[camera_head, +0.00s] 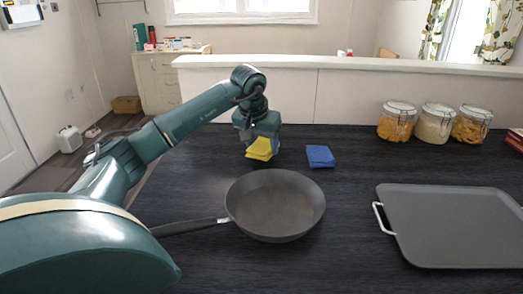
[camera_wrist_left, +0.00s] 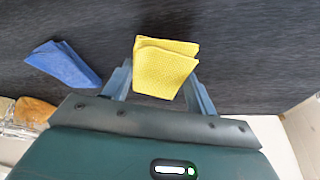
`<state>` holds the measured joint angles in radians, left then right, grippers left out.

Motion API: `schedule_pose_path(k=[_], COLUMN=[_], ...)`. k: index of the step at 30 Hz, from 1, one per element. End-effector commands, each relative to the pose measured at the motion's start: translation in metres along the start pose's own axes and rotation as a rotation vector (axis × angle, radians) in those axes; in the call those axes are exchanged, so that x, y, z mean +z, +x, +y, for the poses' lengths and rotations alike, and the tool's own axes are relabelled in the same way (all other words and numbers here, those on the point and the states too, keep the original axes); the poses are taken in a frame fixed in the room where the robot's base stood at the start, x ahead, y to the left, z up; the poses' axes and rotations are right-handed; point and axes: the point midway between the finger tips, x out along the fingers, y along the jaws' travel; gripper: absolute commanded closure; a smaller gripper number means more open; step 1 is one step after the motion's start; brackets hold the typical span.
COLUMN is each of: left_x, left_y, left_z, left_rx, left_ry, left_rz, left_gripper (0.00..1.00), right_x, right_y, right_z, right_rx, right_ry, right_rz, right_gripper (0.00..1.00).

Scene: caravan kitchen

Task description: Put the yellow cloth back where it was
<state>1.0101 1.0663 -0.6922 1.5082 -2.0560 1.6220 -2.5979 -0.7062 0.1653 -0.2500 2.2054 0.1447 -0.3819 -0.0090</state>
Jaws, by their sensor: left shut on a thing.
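The yellow cloth (camera_head: 260,148) is folded and sits between the fingers of my left gripper (camera_head: 262,138), behind the pan. My left gripper is shut on it. In the left wrist view the yellow cloth (camera_wrist_left: 165,68) covers the space between the fingertips of the left gripper (camera_wrist_left: 162,82). I cannot tell whether the cloth touches the counter. A folded blue cloth (camera_head: 320,156) lies on the dark counter just right of the yellow one, apart from it. It also shows in the left wrist view (camera_wrist_left: 64,63). My right gripper is not in view.
A grey frying pan (camera_head: 275,205) stands in front of the cloths, its handle pointing left under my arm. A grey tray (camera_head: 455,228) with white handles lies at right. Several glass jars (camera_head: 435,124) stand at the back right. Counter (camera_head: 350,185) is bare between pan and tray.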

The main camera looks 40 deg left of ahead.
Motion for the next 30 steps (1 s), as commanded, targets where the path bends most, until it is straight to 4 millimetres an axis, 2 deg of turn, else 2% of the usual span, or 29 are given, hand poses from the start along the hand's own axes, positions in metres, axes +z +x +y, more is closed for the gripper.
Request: schedule_pose_path(k=[1, 3, 14, 15, 23, 30], left_x=[0.004, 0.006, 0.007, 0.007, 0.007, 0.006], left_y=[0.01, 0.016, 0.02, 0.02, 0.019, 0.018], left_z=[0.0, 0.0, 0.0, 0.0, 0.0, 0.0], left_rx=[-0.002, -0.001, -0.001, 0.0, 0.0, 0.0], left_ry=[0.0, 0.0, 0.001, 0.001, 0.001, 0.001], left_rz=[-0.004, -0.002, 0.0, 0.0, 0.0, 0.0], left_gripper=[0.82, 0.82, 0.82, 0.41, 0.21, 0.21], right_x=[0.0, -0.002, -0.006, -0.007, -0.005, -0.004], right_y=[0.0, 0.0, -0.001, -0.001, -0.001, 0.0], right_z=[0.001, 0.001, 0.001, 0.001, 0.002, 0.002], right_rx=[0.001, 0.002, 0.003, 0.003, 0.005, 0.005], right_ry=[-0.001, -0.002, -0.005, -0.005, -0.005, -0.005], right_rz=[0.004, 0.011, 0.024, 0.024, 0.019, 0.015], right_gripper=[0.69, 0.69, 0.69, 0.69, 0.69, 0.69])
